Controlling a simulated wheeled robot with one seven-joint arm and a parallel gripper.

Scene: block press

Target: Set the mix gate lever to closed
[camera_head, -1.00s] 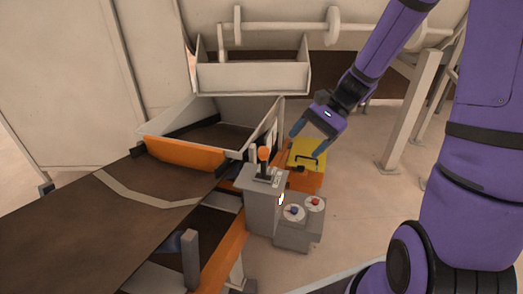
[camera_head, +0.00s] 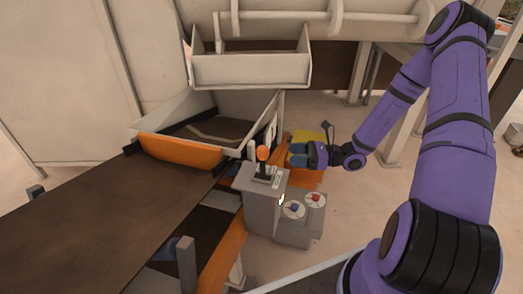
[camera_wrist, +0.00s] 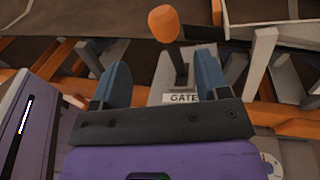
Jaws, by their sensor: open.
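The mix gate lever (camera_head: 263,154) has an orange knob on a dark stem and stands up from a grey pedestal (camera_head: 262,208). In the wrist view the orange knob (camera_wrist: 164,23) leans a little left of its stem, above a plate marked "GATE" (camera_wrist: 183,98). My gripper (camera_head: 293,154) is open and empty, just right of the lever in the head view. In the wrist view its blue fingers (camera_wrist: 162,80) point toward the lever, with the stem showing between them. I cannot tell how far the fingertips are from the lever, but no contact shows.
A grey control box with a blue knob (camera_head: 293,209) and a red knob (camera_head: 316,198) stands right of the pedestal. A yellow-and-orange case (camera_head: 309,177) is behind my gripper. The hopper (camera_head: 183,150) and conveyor belt (camera_head: 95,215) lie to the left. Open floor is at right.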

